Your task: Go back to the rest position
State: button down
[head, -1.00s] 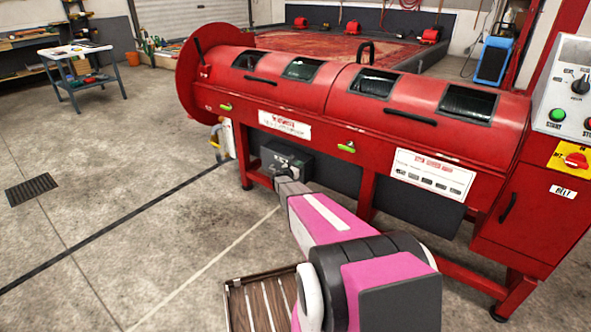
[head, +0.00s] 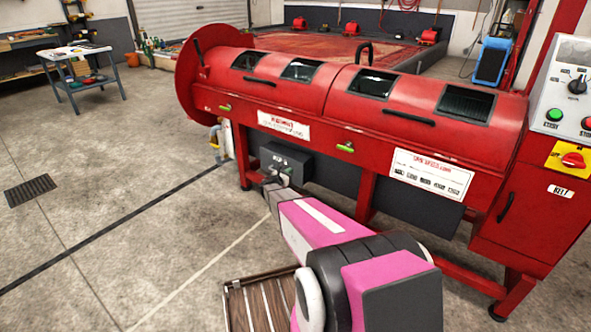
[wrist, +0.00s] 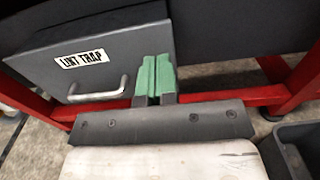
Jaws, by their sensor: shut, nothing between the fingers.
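My gripper shows in the wrist view (wrist: 156,78) with its two green fingertips pressed together and nothing between them. It is in front of the right part of a grey box labelled "LINT TRAP" (wrist: 50,75), which has a metal handle to the left of the fingers. I cannot tell whether the fingers touch the box. In the head view my pink and grey arm reaches forward toward the same lint trap box (head: 297,163) under the red machine (head: 330,120). The fingertips are hard to make out there.
The red machine's legs and lower bars (wrist: 285,90) stand close around the gripper. A dark grey bin (wrist: 300,145) is at the right of the wrist view. A small work table (head: 75,52) stands far left. The floor left of the machine is mostly open, with a drain grate (head: 31,190).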

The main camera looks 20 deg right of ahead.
jog(key=v, duration=0.6)
jog(key=s+r+m+g+y, duration=0.2)
jog(key=s+r+m+g, duration=0.15)
jog(key=s+m, duration=0.5)
jog(key=s+r+m+g+y, duration=0.2)
jog(key=s+m+g, duration=0.35)
jog(key=s, duration=0.55)
jog(key=s+a+r+m+y, duration=0.3)
jog(key=s+a+m+y, duration=0.2)
jog(key=s, duration=0.4)
jog(key=s+a+r+m+g+y, duration=0.1)
jog(key=s+a+r+m+y, duration=0.3)
jog(key=s, duration=0.5)
jog(key=shift+a+m+g+y, duration=0.3)
jog(key=shift+a+m+y, duration=0.5)
jog(key=shift+a+m, duration=0.25)
jog(key=shift+s+d, duration=0.1)
jog(key=shift+s, duration=0.05)
